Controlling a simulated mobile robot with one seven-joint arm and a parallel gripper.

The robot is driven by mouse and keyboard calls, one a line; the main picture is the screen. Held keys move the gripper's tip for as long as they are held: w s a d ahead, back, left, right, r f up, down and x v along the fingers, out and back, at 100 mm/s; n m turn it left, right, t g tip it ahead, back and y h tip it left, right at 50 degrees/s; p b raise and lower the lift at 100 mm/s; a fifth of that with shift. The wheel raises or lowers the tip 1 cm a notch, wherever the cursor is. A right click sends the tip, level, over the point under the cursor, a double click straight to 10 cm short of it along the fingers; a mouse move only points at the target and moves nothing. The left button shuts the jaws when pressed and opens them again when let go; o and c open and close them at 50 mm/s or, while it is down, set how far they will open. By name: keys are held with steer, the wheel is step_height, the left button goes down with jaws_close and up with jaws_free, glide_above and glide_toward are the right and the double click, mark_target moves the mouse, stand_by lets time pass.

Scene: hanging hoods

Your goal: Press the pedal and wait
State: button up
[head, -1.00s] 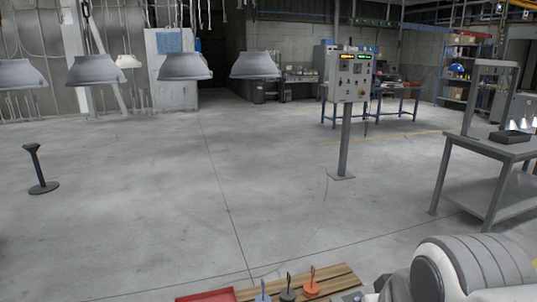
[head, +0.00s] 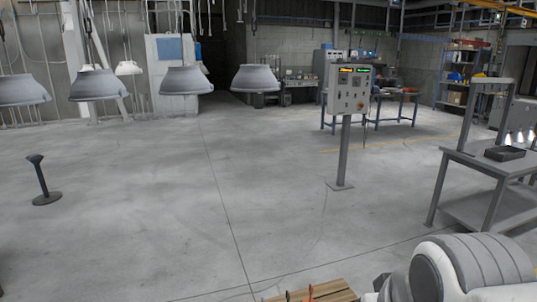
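I cannot make out a pedal for certain. At the bottom edge, a slatted wooden board (head: 335,289) is cut off by the frame. The tips of a dark upright piece and a red upright piece (head: 311,291) show on it; their lower parts are out of view. A grey control box (head: 350,88) with lit displays and knobs stands on a post in the middle right. My gripper is not in view; only a white and grey rounded part of my own body shows at the lower right.
Several grey hoods (head: 185,80) hang at the upper left. A black post on a round base (head: 47,198) stands at the left. A grey metal table (head: 470,155) with a black tray (head: 505,153) stands at the right. The concrete floor (head: 190,210) in the middle is clear.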

jaws_close()
stand_by(0.3)
stand_by(1.2)
